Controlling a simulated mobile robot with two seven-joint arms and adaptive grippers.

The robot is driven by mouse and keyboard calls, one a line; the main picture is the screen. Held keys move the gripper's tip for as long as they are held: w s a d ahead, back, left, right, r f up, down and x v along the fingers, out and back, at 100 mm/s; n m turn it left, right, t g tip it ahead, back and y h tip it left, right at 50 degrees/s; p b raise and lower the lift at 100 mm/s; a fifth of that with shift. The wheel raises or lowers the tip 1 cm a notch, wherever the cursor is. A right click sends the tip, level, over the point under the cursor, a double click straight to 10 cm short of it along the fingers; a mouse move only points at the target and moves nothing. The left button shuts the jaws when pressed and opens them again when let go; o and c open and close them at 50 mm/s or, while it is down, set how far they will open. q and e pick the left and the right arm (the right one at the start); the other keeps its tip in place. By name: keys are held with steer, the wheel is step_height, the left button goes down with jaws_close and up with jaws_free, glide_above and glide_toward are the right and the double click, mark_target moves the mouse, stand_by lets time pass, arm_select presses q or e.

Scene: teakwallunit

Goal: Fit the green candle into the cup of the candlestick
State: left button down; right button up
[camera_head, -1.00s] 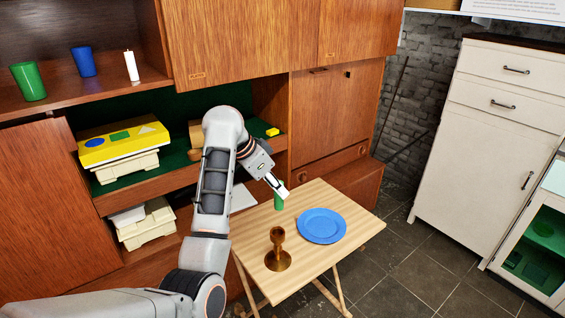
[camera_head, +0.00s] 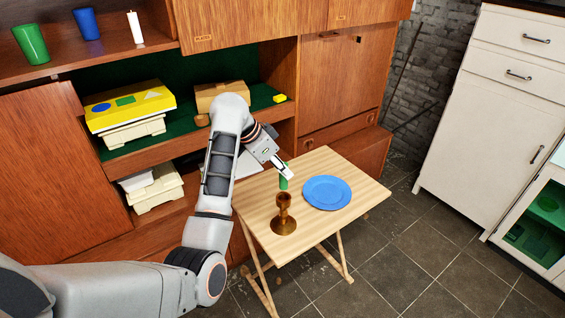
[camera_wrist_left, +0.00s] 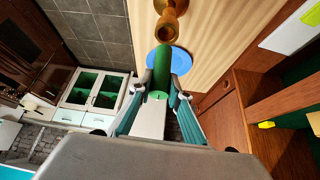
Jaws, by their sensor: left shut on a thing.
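The green candle (camera_head: 284,181) is upright, held in my left gripper (camera_head: 285,172) above the small wooden table. In the left wrist view, the candle (camera_wrist_left: 160,80) lies between the two fingers of the left gripper (camera_wrist_left: 160,98), which are shut on it. The brown candlestick (camera_head: 284,218) stands upright on the table, in front of the candle in the head view. Its cup opens upward. In the left wrist view the candlestick (camera_wrist_left: 170,18) shows at the top, apart from the candle. My right gripper is out of view.
A blue plate (camera_head: 327,192) lies on the wooden table (camera_head: 345,218), right of the candlestick. Behind is the teak wall unit (camera_head: 340,85) with boxes on its shelf. A green cup (camera_head: 31,44), a blue cup (camera_head: 87,23) and a white candle (camera_head: 135,28) stand on its upper shelf.

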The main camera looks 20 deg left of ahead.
mark_target(282, 185)
arm_select(q)
steer(key=shift+f, duration=1.55)
steer(key=shift+s+f, duration=0.1)
steer(key=shift+f, duration=1.7)
stand_by(0.5)
steer(key=c, duration=1.8)
jaws_free()
steer(key=v, duration=1.2)
